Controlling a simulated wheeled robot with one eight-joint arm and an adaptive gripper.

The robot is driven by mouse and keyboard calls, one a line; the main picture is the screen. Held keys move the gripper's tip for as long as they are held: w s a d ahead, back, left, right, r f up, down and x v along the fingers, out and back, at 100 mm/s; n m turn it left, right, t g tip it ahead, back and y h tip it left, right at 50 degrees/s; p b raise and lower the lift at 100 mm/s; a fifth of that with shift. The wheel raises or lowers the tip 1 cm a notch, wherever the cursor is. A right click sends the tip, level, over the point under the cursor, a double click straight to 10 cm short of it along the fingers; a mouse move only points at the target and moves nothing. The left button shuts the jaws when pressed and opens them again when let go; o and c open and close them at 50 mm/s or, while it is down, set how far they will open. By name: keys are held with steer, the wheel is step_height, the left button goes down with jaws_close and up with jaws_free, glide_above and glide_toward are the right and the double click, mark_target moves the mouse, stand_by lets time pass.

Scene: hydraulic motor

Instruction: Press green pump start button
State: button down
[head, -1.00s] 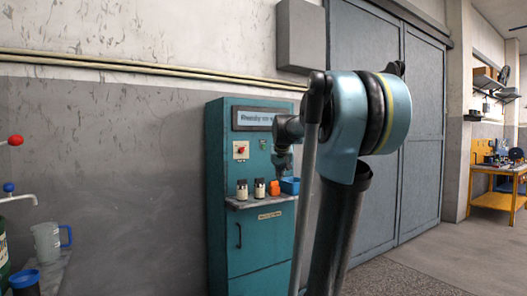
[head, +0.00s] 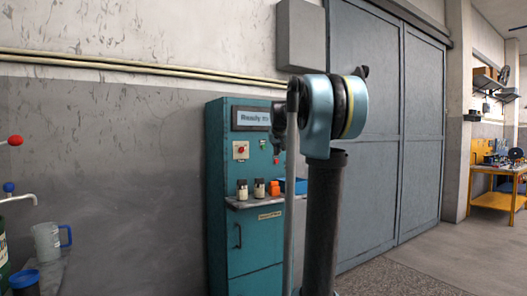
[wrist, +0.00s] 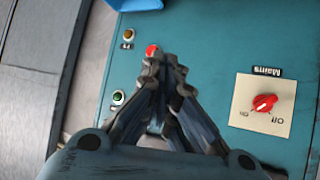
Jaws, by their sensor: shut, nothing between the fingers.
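The teal control cabinet (head: 238,112) stands against the wall in the head view. A small green button (wrist: 118,97) with a pale rim sits on its face in the wrist view, left of my fingers. A red button (wrist: 152,50) is just beyond my fingertips, and an amber one (wrist: 129,34) is above it. My gripper (wrist: 166,62) is shut and empty in front of the panel; its fingertips overlap the red button's edge in the picture. I cannot tell whether they touch the panel. In the head view my arm mostly hides the gripper.
A red Mains knob (wrist: 264,103) on a cream plate lies right of my fingers in the wrist view. Bottles (head: 242,190), an orange item (head: 274,188) and a blue bin (head: 295,186) stand on the cabinet's shelf. Grey doors (head: 375,130) are behind my arm.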

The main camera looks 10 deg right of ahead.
steer(key=w+a, duration=0.3)
steer(key=w, duration=0.5)
steer(key=shift+a, duration=0.25)
steer(key=shift+w+a, duration=0.35)
steer(key=shift+w, duration=0.3)
stand_by(2.2)
steer(key=shift+s+d, duration=0.1)
steer(key=shift+s, duration=0.05)
steer(key=shift+s+d, duration=0.25)
steer(key=shift+s, duration=0.35)
stand_by(0.4)
steer(key=s, duration=0.1)
steer(key=s+d, duration=0.1)
steer(key=s, duration=0.1)
steer(key=s+d, duration=0.1)
steer(key=shift+s, duration=0.25)
stand_by(0.7)
